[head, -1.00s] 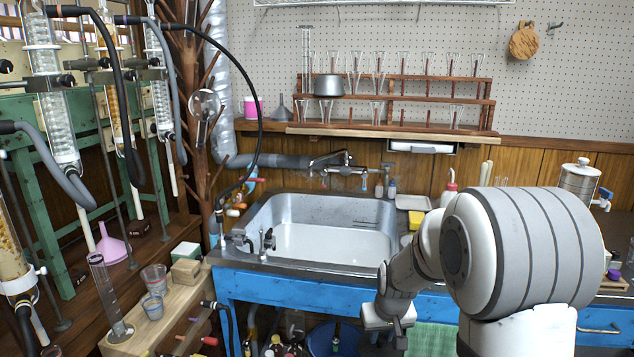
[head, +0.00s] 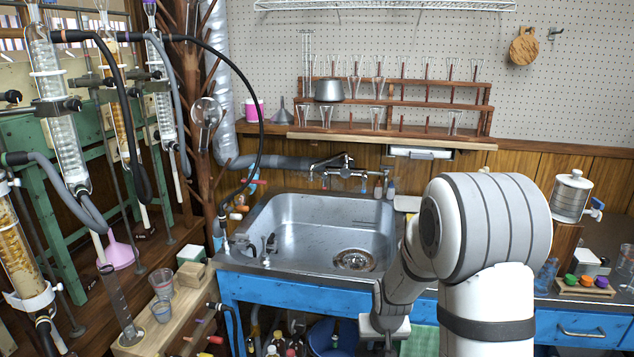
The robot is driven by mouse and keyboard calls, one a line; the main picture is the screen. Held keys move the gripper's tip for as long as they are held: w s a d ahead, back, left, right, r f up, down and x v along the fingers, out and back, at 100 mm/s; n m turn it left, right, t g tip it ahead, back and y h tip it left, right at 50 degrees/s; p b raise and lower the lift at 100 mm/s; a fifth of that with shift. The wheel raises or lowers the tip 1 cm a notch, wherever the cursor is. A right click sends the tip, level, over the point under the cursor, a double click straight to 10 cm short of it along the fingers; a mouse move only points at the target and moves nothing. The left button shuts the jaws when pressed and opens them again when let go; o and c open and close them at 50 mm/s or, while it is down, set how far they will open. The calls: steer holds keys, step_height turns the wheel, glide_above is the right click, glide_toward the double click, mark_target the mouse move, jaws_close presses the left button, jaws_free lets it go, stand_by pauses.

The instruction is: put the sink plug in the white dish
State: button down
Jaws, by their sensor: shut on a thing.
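My gripper (head: 386,340) is low in front of the blue sink bench, pointing down, near the green towel. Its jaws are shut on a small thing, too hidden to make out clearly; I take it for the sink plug. The steel sink (head: 290,215) is empty of water, and its round drain (head: 353,260) shows open with no plug in it. The white dish (head: 407,203) is on the counter right of the sink, behind and above my gripper, partly hidden by my arm.
A wall tap (head: 345,172) hangs over the sink's back. The glassware shelf (head: 390,130) is above. A wooden bench with beakers (head: 160,285) stands at the left.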

steer(key=p+v, duration=0.8)
steer(key=p, duration=0.4)
steer(key=shift+w+r+p, duration=0.2)
steer(key=shift+r+p, duration=0.15)
steer(key=shift+r, duration=0.05)
